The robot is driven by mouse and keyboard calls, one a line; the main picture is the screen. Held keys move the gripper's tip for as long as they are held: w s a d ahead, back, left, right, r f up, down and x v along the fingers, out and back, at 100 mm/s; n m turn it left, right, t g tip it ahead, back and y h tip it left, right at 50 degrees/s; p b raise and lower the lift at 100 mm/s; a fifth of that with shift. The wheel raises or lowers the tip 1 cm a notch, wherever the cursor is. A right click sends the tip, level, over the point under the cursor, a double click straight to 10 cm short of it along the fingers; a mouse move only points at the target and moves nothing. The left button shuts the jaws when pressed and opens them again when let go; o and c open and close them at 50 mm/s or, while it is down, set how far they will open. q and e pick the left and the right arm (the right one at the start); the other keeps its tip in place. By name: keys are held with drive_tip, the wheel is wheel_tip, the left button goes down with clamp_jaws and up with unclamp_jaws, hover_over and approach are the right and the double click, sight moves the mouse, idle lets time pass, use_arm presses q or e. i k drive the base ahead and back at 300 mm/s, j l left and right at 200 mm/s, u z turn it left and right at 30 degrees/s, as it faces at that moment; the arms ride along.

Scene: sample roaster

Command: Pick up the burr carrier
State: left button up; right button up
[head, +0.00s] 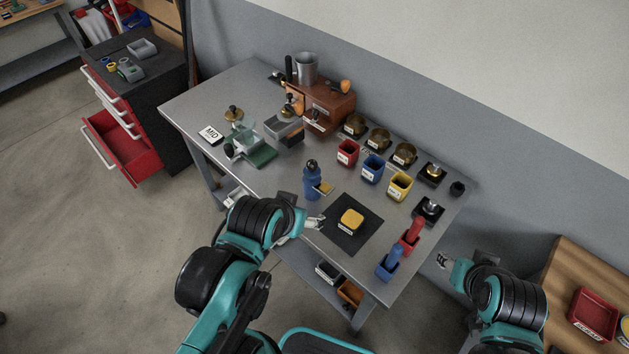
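I cannot tell for certain which thing is the burr carrier. Two round metal pieces sit on black square bases at the table's right end, the farther piece (433,170) and the nearer piece (431,207). My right gripper (442,260) is off the table's right side, apart from everything. Both grippers' fingers are too small to read.
The grey table (225,90) also holds a blue bottle (312,182), a green device (250,150), a brown wooden box machine (322,103), red, blue and yellow bins, and red and blue handled tools at the front right. A red drawer (125,150) stands open at left.

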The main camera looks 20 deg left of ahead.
sight(313, 186)
drive_tip(key=j+z, duration=0.2)
drive_tip(key=j, duration=0.35)
drive_tip(key=j+z, duration=0.2)
drive_tip(key=j, duration=0.35)
drive_tip(key=k+j+z, duration=0.15)
drive_tip(key=j, duration=0.4)
drive_tip(key=j+z, duration=0.2)
drive_tip(key=j, duration=0.35)
